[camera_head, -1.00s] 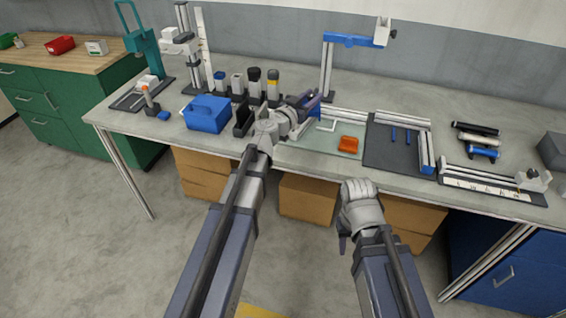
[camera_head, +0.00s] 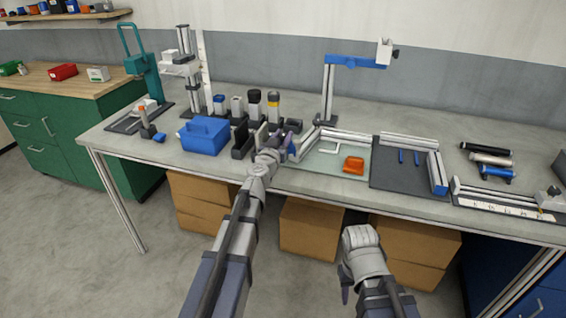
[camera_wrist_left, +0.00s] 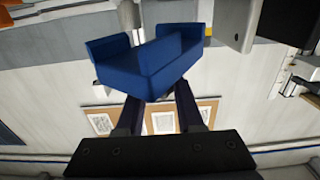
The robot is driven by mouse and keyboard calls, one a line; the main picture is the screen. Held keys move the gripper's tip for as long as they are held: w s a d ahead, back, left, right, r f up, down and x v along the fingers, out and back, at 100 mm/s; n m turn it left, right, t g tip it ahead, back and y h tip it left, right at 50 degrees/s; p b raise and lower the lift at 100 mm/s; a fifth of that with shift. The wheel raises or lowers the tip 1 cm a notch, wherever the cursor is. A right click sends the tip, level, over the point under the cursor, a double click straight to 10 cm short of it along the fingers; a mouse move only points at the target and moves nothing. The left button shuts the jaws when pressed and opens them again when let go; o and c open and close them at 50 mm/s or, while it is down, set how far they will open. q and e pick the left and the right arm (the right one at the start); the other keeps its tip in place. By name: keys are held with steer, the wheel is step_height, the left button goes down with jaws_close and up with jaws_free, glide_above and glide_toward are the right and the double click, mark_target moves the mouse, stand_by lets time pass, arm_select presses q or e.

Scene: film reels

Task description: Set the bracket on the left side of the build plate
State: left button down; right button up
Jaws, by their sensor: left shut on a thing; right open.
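A blue U-shaped bracket (camera_wrist_left: 150,65) is held between the fingers of my left gripper (camera_wrist_left: 158,103), which is shut on it. In the head view the bracket (camera_head: 292,146) shows as a small blue patch beside my left gripper (camera_head: 284,138), at the left edge of a pale greenish plate (camera_head: 312,163) that looks like the build plate. Whether the bracket touches the plate is not clear. A white angled piece (camera_head: 331,148) and an orange piece (camera_head: 353,165) lie on the plate. My right gripper (camera_head: 346,284) is empty, low in front of the bench; its fingers are mostly hidden.
A blue box (camera_head: 204,137) and several dark-capped containers (camera_head: 254,103) stand left of and behind my left gripper. A blue-armed stand (camera_head: 328,95) rises behind the plate. A dark mat (camera_head: 395,178) with two blue pins and pale rails lies to the right.

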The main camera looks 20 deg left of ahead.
arm_select(q)
steer(key=shift+f+b, duration=2.7)
steer(key=shift+f, duration=0.65)
steer(key=shift+f, duration=0.2)
steer(key=c, duration=0.5)
jaws_free()
steer(key=shift+c, duration=0.2)
steer(key=shift+r, duration=0.2)
steer(key=shift+s+r, duration=0.1)
steer(key=s, duration=1.1)
steer(key=shift+s+a, duration=0.2)
steer(key=shift+s, duration=0.2)
